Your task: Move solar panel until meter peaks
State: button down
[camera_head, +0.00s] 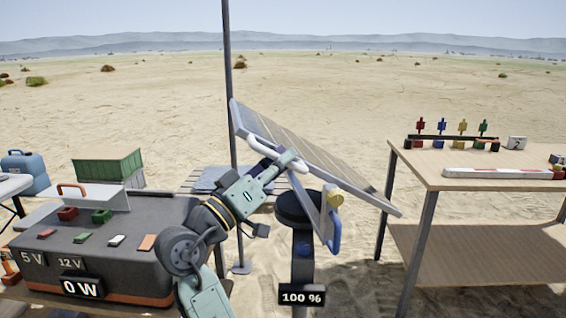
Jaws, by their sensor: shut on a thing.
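The solar panel (318,158) is tilted steeply, high at the left and low at the right, beside a dark post with a round top (298,207). The meter on the dark box (120,235) at the left reads "0 W" (83,287). A label on the post reads "100 %" (301,297).
A wooden table (480,178) at the right holds coloured pieces and a red-and-white bar. A thin upright pole (228,80) stands just left of the panel. A green crate (107,167) and a blue canister (24,172) stand at the left. Open sand lies behind.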

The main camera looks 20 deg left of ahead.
jog(key=f+b, duration=0.1)
jog(key=a+n+t+b, duration=0.1)
jog(key=shift+s+f+b, duration=0.35)
jog(key=shift+f+b, duration=0.05)
jog(key=c, duration=1.9)
grip_release()
jog(key=shift+t, duration=0.3)
jog(key=v, duration=1.2)
